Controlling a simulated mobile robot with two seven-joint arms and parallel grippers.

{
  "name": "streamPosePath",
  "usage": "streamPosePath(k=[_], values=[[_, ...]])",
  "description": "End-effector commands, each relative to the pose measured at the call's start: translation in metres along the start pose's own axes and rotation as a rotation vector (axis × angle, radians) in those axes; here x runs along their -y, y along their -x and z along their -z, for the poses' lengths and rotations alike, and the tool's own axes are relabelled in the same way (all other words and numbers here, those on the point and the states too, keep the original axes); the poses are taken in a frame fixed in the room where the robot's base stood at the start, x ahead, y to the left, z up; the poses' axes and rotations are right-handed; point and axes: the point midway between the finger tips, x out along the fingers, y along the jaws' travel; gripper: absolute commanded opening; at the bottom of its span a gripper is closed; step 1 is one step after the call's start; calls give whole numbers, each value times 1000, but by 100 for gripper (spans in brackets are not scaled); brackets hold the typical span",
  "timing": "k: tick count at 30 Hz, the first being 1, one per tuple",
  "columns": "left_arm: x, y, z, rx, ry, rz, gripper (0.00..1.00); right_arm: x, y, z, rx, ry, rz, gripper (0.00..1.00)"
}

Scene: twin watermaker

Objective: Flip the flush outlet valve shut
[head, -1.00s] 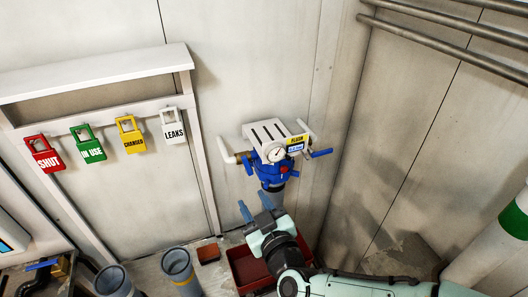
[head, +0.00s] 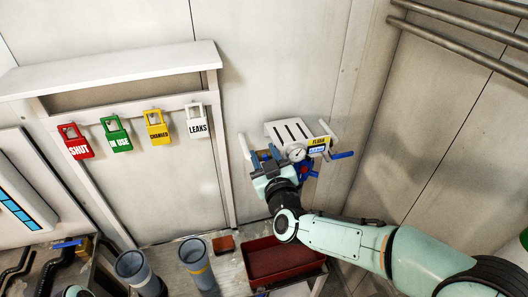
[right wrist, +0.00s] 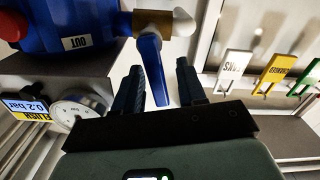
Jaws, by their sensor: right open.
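The flush unit (head: 300,135), a white slotted bracket with a round gauge and blue body, is on the wall. My right gripper (head: 265,156) is at its left side, hiding most of the outlet side in the head view. In the right wrist view the blue body (right wrist: 60,25) carries an OUT label. Beside it, the outlet valve's blue lever (right wrist: 150,72) runs from a brass fitting (right wrist: 150,22) towards the gripper. My right gripper (right wrist: 162,78) is open, with the lever between its two fingers in the picture; contact cannot be told. My left gripper does not show.
Another blue lever (head: 342,155) sticks out at the unit's right. Red, green, yellow and white tags hang to the left, including the LEAKS tag (head: 197,122). A red tray (head: 284,262) and grey pipe stubs (head: 195,257) are below.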

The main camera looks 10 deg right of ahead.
Motion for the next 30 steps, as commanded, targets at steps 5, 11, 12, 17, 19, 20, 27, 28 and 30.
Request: streamPosePath(k=[5,11,12,17,19,20,27,28,30], values=[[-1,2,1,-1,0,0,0,0,-6,0,0,1,0,40],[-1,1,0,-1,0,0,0,0,-6,-1,0,1,0,40],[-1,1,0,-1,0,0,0,0,-6,-1,0,1,0,27],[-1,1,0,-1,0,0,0,0,-6,0,0,0,0,0],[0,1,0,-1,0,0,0,0,-6,-1,0,-2,0,0],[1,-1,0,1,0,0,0,0,-6,-1,0,-10,-1,0],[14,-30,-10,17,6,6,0,-9,-5,-6,-1,-207,-3,0],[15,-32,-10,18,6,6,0,-10,-5,-5,-1,-226,-3,0],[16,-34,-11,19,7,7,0,-11,-5,-4,0,-256,-2,0]])
